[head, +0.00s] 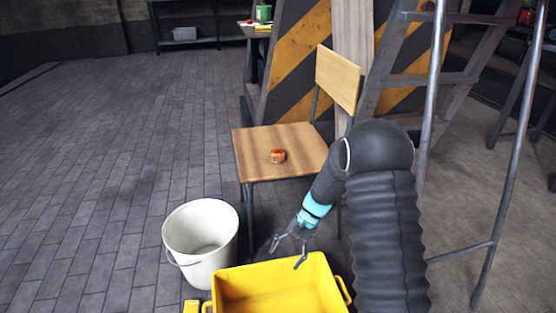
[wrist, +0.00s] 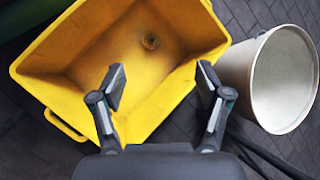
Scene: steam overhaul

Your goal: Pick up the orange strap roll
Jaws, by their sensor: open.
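The orange strap roll (head: 278,156) is a small orange coil lying on the wooden seat of the chair (head: 247,145) in the head view. It does not show in the wrist view. My gripper (head: 287,251) is open and empty, low in front of the chair and above the back rim of the yellow bin, apart from the roll. In the wrist view my gripper (wrist: 161,86) has its fingers spread wide over the yellow bin.
A metal ladder (head: 429,90) rises at right, and striped panels (head: 297,45) stand behind the chair. The floor at left is clear.

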